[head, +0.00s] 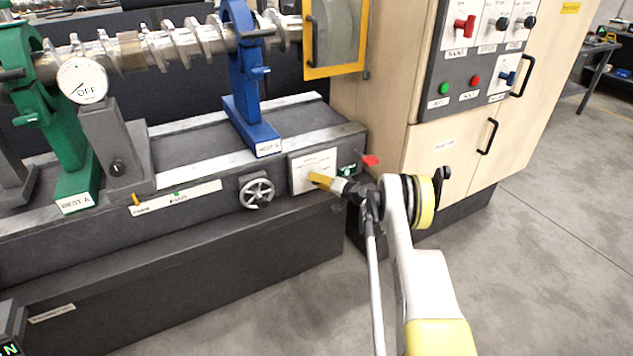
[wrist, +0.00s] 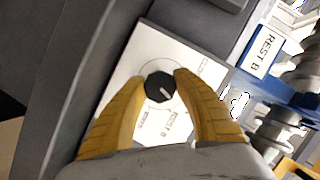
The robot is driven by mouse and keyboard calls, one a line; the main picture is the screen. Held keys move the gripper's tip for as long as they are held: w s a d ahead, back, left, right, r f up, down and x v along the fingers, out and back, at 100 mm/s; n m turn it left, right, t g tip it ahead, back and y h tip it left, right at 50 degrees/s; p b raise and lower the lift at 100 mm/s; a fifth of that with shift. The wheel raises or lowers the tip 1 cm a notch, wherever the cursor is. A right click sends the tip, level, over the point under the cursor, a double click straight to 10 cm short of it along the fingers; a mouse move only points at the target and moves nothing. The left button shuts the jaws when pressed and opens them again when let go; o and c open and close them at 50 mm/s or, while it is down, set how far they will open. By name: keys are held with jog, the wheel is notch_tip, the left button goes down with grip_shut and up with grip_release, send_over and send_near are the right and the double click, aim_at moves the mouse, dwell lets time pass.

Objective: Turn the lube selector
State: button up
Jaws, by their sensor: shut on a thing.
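The lube selector is a black round knob (wrist: 159,87) with a white pointer line, on a white square plate (wrist: 205,75) with small print. In the wrist view the pointer points to the lower right. The plate also shows in the head view (head: 301,178), on the front of the machine bed. My gripper (head: 313,178) reaches the plate from the right. In the wrist view its two yellow fingers (wrist: 162,76) are on either side of the knob and shut on it. In the head view the fingers hide the knob.
A handwheel (head: 257,193) is left of the plate. A green button (head: 347,170) and a red tab (head: 371,160) are close to its right. The blue rest (head: 241,75) stands above on the bed. A beige cabinet (head: 440,160) is at right; floor is open in front.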

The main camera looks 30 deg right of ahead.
jog(key=o, duration=1.2)
jog(key=shift+a, duration=0.1)
jog(key=v, duration=1.2)
jog(key=shift+f, duration=0.1)
